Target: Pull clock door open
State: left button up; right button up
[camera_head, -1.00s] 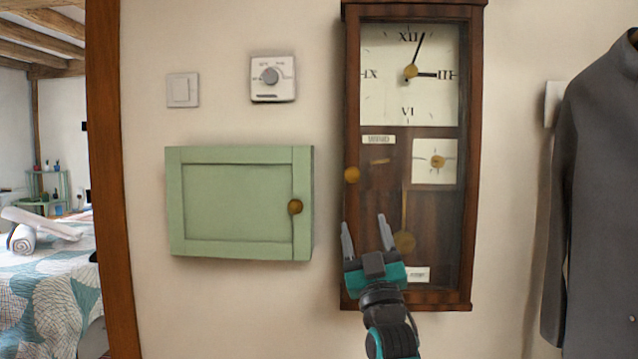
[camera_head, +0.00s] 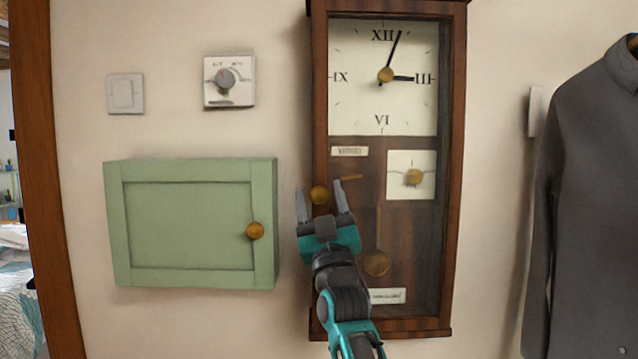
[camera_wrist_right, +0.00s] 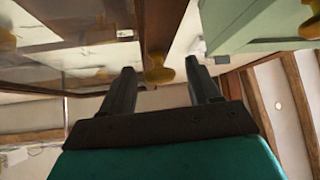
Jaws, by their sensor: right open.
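The wall clock (camera_head: 456,150) has a dark wooden case and a glazed door that looks shut. Its round brass knob (camera_head: 319,195) is on the left side of the door frame. My right gripper (camera_head: 322,189) is open, its two fingers pointing up on either side of the knob in the head view. In the right wrist view the knob (camera_wrist_right: 158,70) shows beyond and between the open fingertips (camera_wrist_right: 161,72). I cannot tell whether the fingers touch it. My left gripper is out of view.
A green wall cabinet (camera_head: 188,225) with a brass knob (camera_head: 255,231) hangs left of the clock. Above it are a light switch (camera_head: 125,94) and a thermostat dial (camera_head: 228,80). A grey coat (camera_head: 595,200) hangs to the right. Bare wall separates cabinet and clock.

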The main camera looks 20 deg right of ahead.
jog(key=shift+w+r, duration=0.45)
jog(key=shift+s, duration=0.1)
grip_shut()
